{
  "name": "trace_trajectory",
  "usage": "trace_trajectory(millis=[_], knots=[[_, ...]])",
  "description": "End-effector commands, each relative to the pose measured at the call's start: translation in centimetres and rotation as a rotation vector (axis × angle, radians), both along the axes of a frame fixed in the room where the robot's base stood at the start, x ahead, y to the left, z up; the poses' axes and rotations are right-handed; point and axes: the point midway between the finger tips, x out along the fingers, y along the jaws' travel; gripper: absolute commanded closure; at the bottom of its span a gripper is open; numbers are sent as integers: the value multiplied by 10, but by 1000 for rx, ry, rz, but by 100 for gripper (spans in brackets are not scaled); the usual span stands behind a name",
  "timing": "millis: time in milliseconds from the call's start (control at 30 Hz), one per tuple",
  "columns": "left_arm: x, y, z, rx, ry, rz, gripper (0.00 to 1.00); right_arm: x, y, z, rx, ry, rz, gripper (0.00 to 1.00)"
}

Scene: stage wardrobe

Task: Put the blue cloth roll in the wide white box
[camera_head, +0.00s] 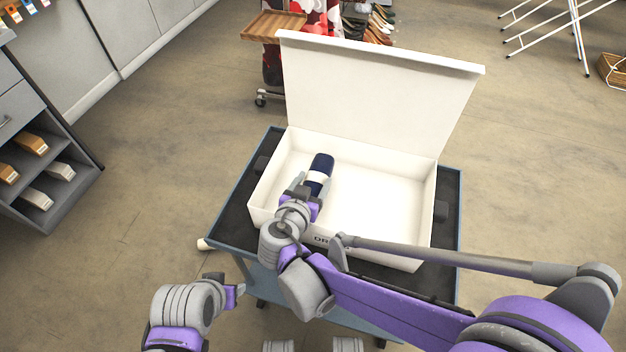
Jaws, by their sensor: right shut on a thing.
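The wide white box (385,197) stands on a dark-topped cart with its lid raised at the back. The blue cloth roll (321,164) is dark blue with a white band, and shows over the left part of the box's inside. My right gripper (313,188) reaches over the front wall and is shut on the roll near its lower end. I cannot tell whether the roll touches the box floor. My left gripper (236,292) is at the lower left, in front of the cart and away from the box. Its fingers are not clear.
The cart (247,179) has a blue-grey rim. A shelf unit (45,150) with small boxes stands at the left. A wooden tray (273,25) and a clothes rack are behind the lid. A white drying rack (560,25) stands at the far right. Much floor is clear.

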Motion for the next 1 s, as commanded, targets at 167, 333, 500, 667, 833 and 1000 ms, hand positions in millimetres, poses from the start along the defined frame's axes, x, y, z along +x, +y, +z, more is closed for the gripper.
trace_trajectory(millis=[167, 333, 500, 667, 833, 1000], knots=[[0, 0, -3, 0, 1, 0, 50, 0, 0, -5, 0, 0, 0, 91], [0, 0, -2, 0, 1, 0, 50, 0, 0, -4, 0, 0, 0, 11], [0, 0, -3, 0, 1, 0, 50, 0, 0, -4, 0, 0, 0, 1], [0, 0, -2, 0, 1, 0, 50, 0, 0, -4, 0, 0, 0, 1], [0, 0, 8, 0, -3, 0, 50, 0, 0, 11, 0, -1, 0, 1], [0, 0, 14, 0, -5, 0, 50, -31, 11, 23, 2, -1, 6, 1]])
